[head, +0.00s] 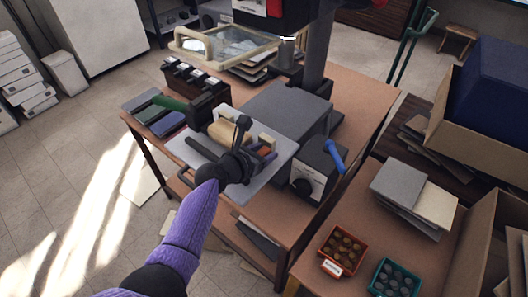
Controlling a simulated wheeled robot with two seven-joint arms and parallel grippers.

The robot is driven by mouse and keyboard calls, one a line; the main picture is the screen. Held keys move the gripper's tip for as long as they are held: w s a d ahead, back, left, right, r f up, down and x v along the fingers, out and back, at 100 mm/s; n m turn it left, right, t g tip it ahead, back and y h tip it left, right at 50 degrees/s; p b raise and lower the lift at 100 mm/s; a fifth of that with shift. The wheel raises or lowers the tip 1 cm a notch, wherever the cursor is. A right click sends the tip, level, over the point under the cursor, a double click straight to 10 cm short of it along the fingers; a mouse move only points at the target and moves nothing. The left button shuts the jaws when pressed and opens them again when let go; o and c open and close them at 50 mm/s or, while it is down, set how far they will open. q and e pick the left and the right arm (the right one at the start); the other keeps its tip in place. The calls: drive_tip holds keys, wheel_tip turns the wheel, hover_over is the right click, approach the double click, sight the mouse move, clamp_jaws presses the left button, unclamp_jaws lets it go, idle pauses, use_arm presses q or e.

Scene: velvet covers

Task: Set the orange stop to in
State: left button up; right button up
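A small orange piece (264,152), which looks like the orange stop, shows on the pale plate (279,163) of the machine on the wooden table. It is partly hidden by my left gripper, and I cannot tell whether it is in or out. My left gripper (240,150), dark at the end of a purple-sleeved arm, is over the front of this plate, just left of the orange piece. Its fingers blend with dark machine parts, so their opening and any contact are unclear. My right gripper is not in view.
A grey box with a dial (308,182) and blue lever (333,156) stands right of the plate. A dark column (318,55) rises behind. An orange tray (343,250), a teal tray (395,278) and grey slabs (400,185) lie on the right-hand table.

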use_arm(q)
drive_tip(key=shift+o, duration=0.6)
drive_tip(key=shift+s+a+r+p, duration=0.2)
drive_tip(key=shift+s+r+p, duration=0.1)
drive_tip(key=shift+p, duration=0.15)
drive_tip(key=p+v, duration=0.4)
drive_tip(key=v, duration=0.4)
drive_tip(key=shift+s+a, duration=0.1)
drive_tip(key=shift+s+a+p, duration=0.2)
drive_tip(key=shift+s+p, duration=0.05)
drive_tip(key=shift+p, duration=0.1)
